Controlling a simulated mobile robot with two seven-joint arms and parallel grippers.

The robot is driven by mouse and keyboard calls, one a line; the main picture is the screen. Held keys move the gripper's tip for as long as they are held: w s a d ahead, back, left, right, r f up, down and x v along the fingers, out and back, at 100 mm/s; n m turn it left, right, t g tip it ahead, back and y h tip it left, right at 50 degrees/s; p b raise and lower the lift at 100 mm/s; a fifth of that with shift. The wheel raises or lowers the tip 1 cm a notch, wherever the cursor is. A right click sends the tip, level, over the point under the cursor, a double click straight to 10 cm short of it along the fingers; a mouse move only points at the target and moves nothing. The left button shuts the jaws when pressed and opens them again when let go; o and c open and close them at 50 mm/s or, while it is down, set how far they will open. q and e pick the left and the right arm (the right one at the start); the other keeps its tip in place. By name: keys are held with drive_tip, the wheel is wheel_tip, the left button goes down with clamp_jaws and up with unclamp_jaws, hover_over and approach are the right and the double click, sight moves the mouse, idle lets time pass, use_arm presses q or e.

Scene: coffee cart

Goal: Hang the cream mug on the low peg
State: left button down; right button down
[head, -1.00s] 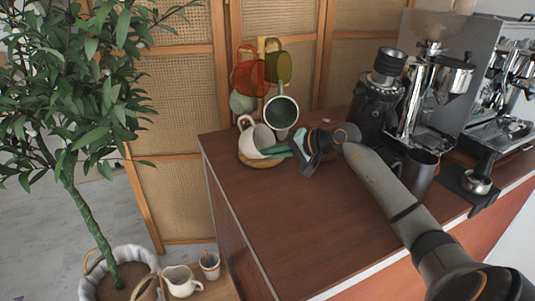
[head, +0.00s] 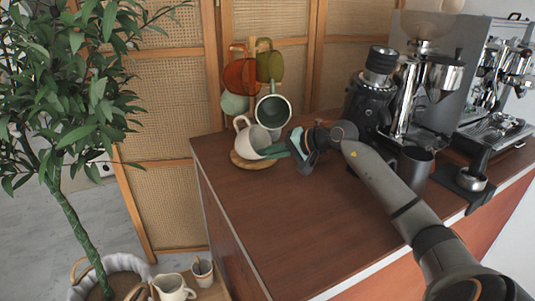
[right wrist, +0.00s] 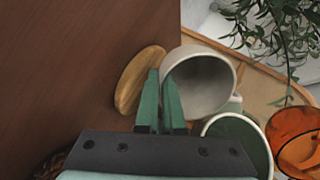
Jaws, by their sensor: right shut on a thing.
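My right gripper (head: 276,151) is shut on the cream mug (head: 248,140) at its rim. The mug is tilted, its handle up and to the left, just above the round wooden base (head: 240,163) of the mug stand. In the right wrist view the two green fingers (right wrist: 161,92) meet the near rim of the cream mug (right wrist: 207,85), whose mouth faces the camera. The wooden base (right wrist: 128,85) shows beside them. The low peg is hidden behind the mugs, so I cannot tell whether the handle touches it. My left gripper is not in view.
The stand also bears an orange mug (head: 238,77), an olive mug (head: 270,66), a pale green mug (head: 233,104) and a dark green mug (head: 272,112). The grinder (head: 371,100) and coffee machine stand at the right. The counter's front (head: 270,220) is clear.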

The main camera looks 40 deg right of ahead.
drive_tip(key=c, duration=1)
unclamp_jaws()
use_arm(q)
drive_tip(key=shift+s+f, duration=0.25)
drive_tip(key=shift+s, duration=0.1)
use_arm(e)
drive_tip(key=shift+o, duration=0.2)
drive_tip(key=shift+f, duration=0.1)
drive_tip(key=shift+s, duration=0.1)
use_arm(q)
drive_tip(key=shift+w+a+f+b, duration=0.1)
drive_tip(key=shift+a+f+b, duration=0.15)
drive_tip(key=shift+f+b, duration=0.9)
use_arm(e)
drive_tip(key=v, duration=1.2)
drive_tip(key=shift+r, duration=0.25)
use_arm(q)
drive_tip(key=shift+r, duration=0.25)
use_arm(e)
drive_tip(key=shift+s+d, duration=0.15)
drive_tip(key=shift+s, duration=0.05)
